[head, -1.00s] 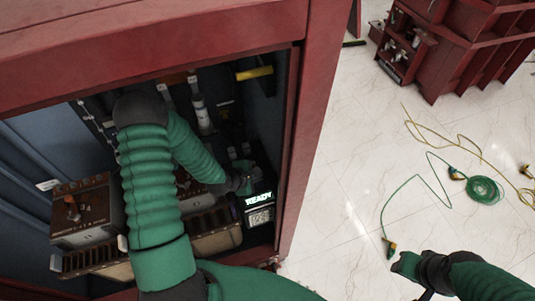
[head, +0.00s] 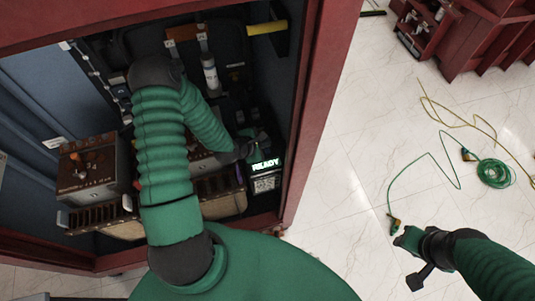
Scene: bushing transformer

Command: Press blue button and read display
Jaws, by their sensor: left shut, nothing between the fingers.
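A black device inside the red cabinet has a lit display (head: 265,165) reading "READY". Below it is a smaller grey readout (head: 266,184) whose characters are too small to read. My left arm reaches into the cabinet, and my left gripper (head: 262,143) is shut and empty at the device, just above the lit display. I cannot tell whether it touches the device. I see no blue button; the gripper may cover it. My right gripper (head: 398,238) is over the floor at the lower right, outside the cabinet; its fingers are too unclear to judge.
The red cabinet's right post (head: 312,120) stands close to my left arm. Brown boxes (head: 92,170) with terminals and a white cylinder (head: 210,72) are inside. A coiled green cable (head: 494,173) lies on the white floor, and another red cabinet (head: 460,40) stands at the upper right.

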